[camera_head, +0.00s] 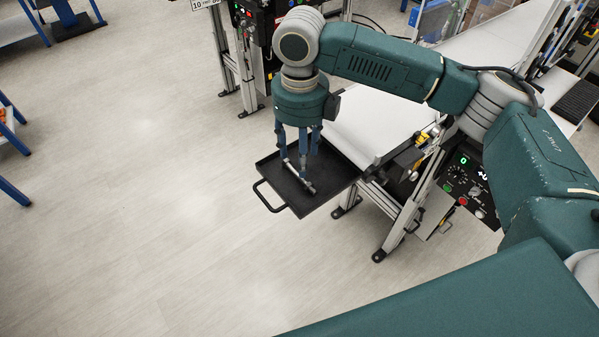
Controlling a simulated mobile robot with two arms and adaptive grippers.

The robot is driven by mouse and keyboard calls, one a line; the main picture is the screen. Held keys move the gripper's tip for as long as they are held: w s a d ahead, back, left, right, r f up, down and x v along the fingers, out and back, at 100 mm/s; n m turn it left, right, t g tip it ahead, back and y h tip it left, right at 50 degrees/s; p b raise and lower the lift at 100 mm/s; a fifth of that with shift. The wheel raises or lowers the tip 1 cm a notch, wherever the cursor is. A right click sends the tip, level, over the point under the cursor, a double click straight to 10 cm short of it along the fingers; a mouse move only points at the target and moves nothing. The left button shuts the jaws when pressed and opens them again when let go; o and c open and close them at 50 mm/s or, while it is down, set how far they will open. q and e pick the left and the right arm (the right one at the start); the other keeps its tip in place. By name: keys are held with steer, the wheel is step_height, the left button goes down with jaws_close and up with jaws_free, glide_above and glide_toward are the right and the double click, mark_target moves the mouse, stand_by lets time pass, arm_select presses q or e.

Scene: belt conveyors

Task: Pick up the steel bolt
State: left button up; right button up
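The steel bolt (307,186) is a grey metal rod with a thicker end, lying diagonally in a black tray (333,198) with a handle. My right gripper (299,160) comes down over the tray from above. Its blue fingers point down and stand apart, with a visible gap between them. The fingertips are close above or beside the bolt and partly cover its upper part. I cannot tell whether they touch it. My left gripper is not in view.
The tray sits at the end of a white belt conveyor (372,125) on metal legs. A control panel (465,182) with buttons stands to its right. Blue-framed tables are at the far left. The grey floor (130,200) at left is clear.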

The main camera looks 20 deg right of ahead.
mark_target(297, 175)
steer(key=shift+f, duration=0.75)
steer(key=shift+w+a+f+p, duration=0.1)
steer(key=shift+a+f+p, duration=0.1)
steer(key=shift+f+p, duration=0.35)
steer(key=f, duration=0.2)
steer(key=f+p, duration=0.1)
steer(key=shift+s+a+f, duration=0.15)
steer(key=shift+s+f, duration=0.05)
steer(key=shift+f, duration=0.25)
steer(key=shift+c, duration=1.3)
steer(key=c, duration=0.9)
jaws_close()
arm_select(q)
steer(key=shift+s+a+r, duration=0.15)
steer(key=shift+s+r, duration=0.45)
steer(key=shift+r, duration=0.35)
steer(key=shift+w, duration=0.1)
arm_select(e)
steer(key=shift+w, duration=0.1)
